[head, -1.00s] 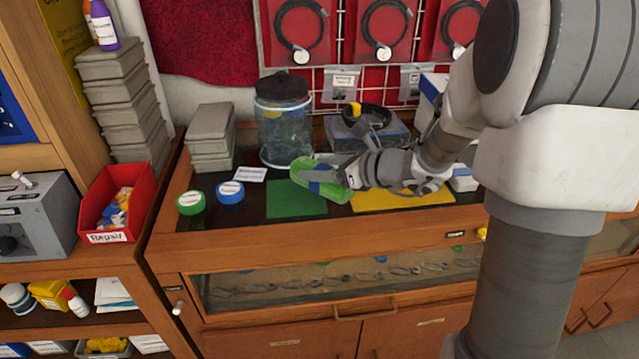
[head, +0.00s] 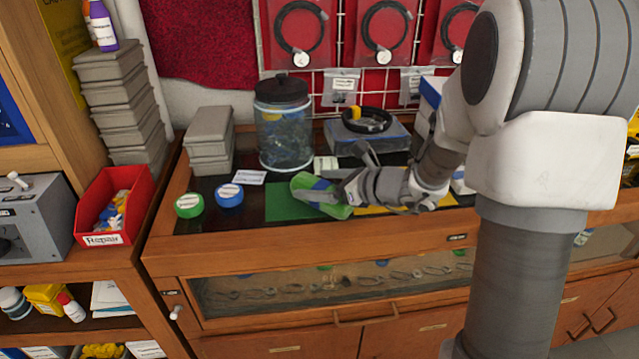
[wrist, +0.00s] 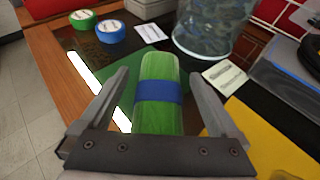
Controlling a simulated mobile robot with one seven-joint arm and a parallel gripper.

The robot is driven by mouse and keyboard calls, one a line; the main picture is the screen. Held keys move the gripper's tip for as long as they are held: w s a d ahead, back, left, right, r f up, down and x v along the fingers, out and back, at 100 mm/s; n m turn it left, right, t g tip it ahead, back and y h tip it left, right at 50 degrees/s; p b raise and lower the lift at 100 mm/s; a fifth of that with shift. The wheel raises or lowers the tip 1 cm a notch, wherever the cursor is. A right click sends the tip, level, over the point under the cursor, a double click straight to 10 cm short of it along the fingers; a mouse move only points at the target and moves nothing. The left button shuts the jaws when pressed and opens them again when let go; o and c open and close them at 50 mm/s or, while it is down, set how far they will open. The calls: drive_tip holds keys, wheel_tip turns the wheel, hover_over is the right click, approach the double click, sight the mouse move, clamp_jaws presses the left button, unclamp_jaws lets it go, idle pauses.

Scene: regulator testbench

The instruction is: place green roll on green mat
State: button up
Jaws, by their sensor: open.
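The green roll (head: 304,181), a green cylinder with a blue band, lies on its side at the right part of the green mat (head: 282,204). In the wrist view the roll (wrist: 159,68) sits between the two fingers of my gripper (wrist: 158,80), with a visible gap on each side. My gripper (head: 325,193) is open around the roll, reaching in from the right. The green mat (wrist: 122,84) shows left of the roll in the wrist view. The roll's near end is partly hidden by the gripper base.
A yellow mat (wrist: 262,140) lies to the right. Green (head: 189,204) and blue (head: 229,194) tape rolls sit left of the green mat. A clear jar (head: 284,135) stands behind it, and a grey block with a black ring (head: 367,120) behind the yellow mat.

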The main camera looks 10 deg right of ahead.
drive_tip(key=shift+r, duration=0.15)
drive_tip(key=shift+s+d+r, duration=0.15)
drive_tip(key=shift+d, duration=0.05)
drive_tip(key=p+v, duration=0.3)
drive_tip(key=v, duration=0.8)
drive_tip(key=s+a+r+n+g+h, duration=0.1)
drive_tip(key=s+a+n+g, duration=0.25)
drive_tip(key=s+n, duration=0.35)
drive_tip(key=s+a+r+n+g+h, duration=0.1)
drive_tip(key=s+a+r+n+g, duration=0.1)
drive_tip(key=s+a+n, duration=0.4)
drive_tip(key=s+d+r+n+t+h, duration=0.1)
drive_tip(key=s+d+r+n+h, duration=0.2)
drive_tip(key=s+d+n+h, duration=0.4)
drive_tip(key=d+n, duration=0.1)
drive_tip(key=n, duration=0.6)
drive_tip(key=shift+s+r+t, duration=0.2)
drive_tip(key=shift+s+t, duration=0.1)
drive_tip(key=shift+t, duration=0.05)
